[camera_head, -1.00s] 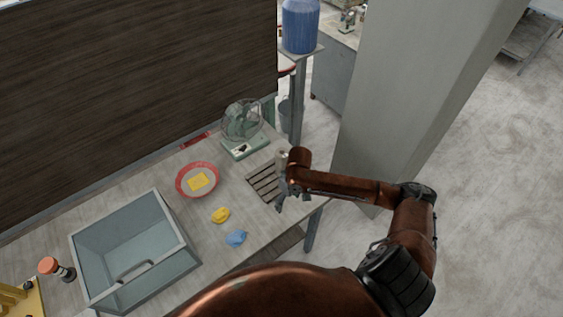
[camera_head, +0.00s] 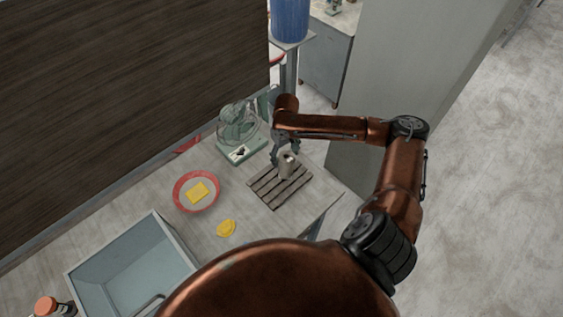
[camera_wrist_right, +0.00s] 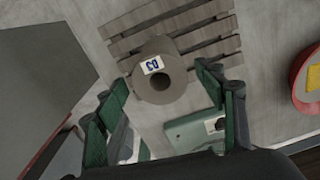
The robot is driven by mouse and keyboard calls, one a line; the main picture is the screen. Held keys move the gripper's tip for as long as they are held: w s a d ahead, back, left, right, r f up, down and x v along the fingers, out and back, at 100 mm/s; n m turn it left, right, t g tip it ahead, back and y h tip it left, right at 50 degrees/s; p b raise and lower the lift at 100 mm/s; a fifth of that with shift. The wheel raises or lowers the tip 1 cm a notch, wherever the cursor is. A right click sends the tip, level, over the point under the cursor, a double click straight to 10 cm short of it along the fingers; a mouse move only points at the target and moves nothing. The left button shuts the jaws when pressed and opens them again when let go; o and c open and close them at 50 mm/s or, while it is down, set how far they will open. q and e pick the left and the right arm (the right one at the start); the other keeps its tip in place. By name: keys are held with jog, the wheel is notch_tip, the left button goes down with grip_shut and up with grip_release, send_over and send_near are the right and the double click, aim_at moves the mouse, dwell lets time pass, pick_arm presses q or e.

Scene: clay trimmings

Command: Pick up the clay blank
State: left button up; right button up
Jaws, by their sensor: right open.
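The clay blank (camera_head: 288,168) is a grey-brown cylinder standing on a slatted wooden rack (camera_head: 264,190) at the table's right end. In the right wrist view the clay blank (camera_wrist_right: 152,88) shows a round hole in its end and a white label with dark blue marks. My right gripper (camera_head: 285,149) is at the far side of the blank, close to it. In the wrist view its green fingers (camera_wrist_right: 165,84) are spread, one on each side of the blank in the picture. I cannot tell whether they touch it. My left gripper is not in view.
A green fan (camera_head: 238,128) stands just left of the rack. A red-rimmed dish (camera_head: 181,207) with a yellow sponge (camera_head: 197,192) and a yellow lump (camera_head: 226,228) are further left. A grey-blue basin (camera_head: 120,255) is at lower left. A grey pillar (camera_head: 400,60) rises behind my arm.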

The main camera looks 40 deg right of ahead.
jog(key=shift+s+f, duration=0.2)
jog(key=shift+f, duration=0.35)
jog(key=shift+s+f, duration=0.2)
jog(key=shift+f, duration=0.35)
notch_tip(320, 180, down, 4)
jog(key=shift+a+f+p, duration=0.1)
jog(key=shift+f+p, duration=0.1)
jog(key=shift+p, duration=0.1)
jog(key=shift+f, duration=0.1)
jog(key=c, duration=0.7)
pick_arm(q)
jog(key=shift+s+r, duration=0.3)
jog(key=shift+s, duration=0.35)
pick_arm(e)
jog(key=shift+w, duration=0.1)
grip_shut()
